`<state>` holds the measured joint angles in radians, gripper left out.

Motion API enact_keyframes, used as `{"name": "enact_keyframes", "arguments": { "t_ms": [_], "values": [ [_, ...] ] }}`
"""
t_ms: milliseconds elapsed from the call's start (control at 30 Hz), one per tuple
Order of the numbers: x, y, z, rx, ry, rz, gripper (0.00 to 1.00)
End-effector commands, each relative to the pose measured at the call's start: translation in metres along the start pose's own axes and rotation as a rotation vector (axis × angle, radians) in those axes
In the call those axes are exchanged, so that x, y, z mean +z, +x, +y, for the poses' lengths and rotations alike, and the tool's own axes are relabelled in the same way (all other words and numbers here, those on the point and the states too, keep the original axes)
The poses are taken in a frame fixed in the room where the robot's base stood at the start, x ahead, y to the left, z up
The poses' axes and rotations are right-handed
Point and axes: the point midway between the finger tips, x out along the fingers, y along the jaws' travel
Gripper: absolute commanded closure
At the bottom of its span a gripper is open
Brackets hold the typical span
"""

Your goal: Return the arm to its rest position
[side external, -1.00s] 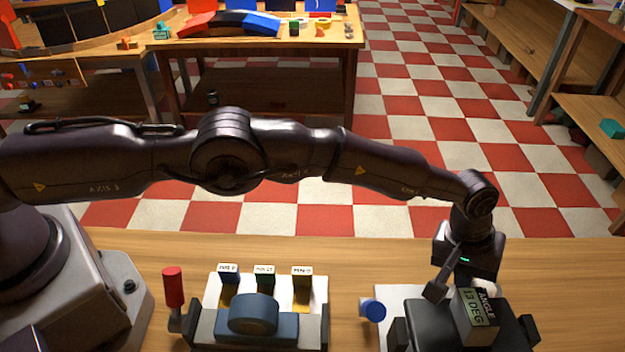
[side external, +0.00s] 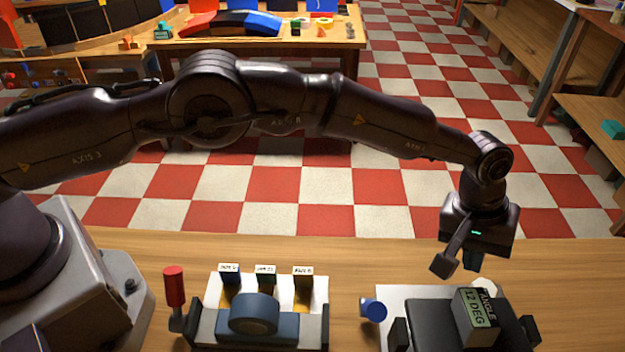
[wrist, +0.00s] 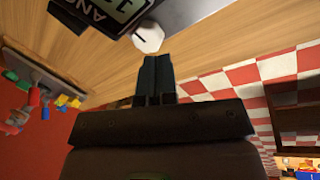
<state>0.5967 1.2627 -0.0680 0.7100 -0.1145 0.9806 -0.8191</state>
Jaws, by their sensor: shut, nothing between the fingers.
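My gripper (side external: 473,262) hangs over the right side of the bench, above and behind the black device with the angle display (side external: 477,308). Its fingers point down and are together with nothing between them. In the wrist view the gripper fingers (wrist: 155,75) show close together in front of the white octagonal knob (wrist: 148,37). In the side view that knob (side external: 487,286) sits behind the display, apart from the fingers. The display reads 12 DEG.
A blue knob (side external: 373,310) sticks out left of the black device. A blue-grey fixture (side external: 254,314) with several labelled tabs and a red-handled lever (side external: 174,287) stands at the bench's middle left. The wooden bench (side external: 350,262) is bare along its back. A cluttered table (side external: 270,45) stands far behind.

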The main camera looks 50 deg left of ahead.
Motion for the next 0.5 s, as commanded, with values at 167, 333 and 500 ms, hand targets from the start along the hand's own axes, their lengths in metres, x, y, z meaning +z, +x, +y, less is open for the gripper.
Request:
{"name": "enact_keyframes", "arguments": {
  "t_ms": [167,333,500],
  "values": [
    [0.0,0.0,0.0,0.0,0.002,0.0,1.0],
    [0.005,0.01,-0.01,-0.026,0.112,-0.017,1.0],
    [0.022,0.007,-0.041,-0.102,0.248,-0.071,1.0]
  ]
}}
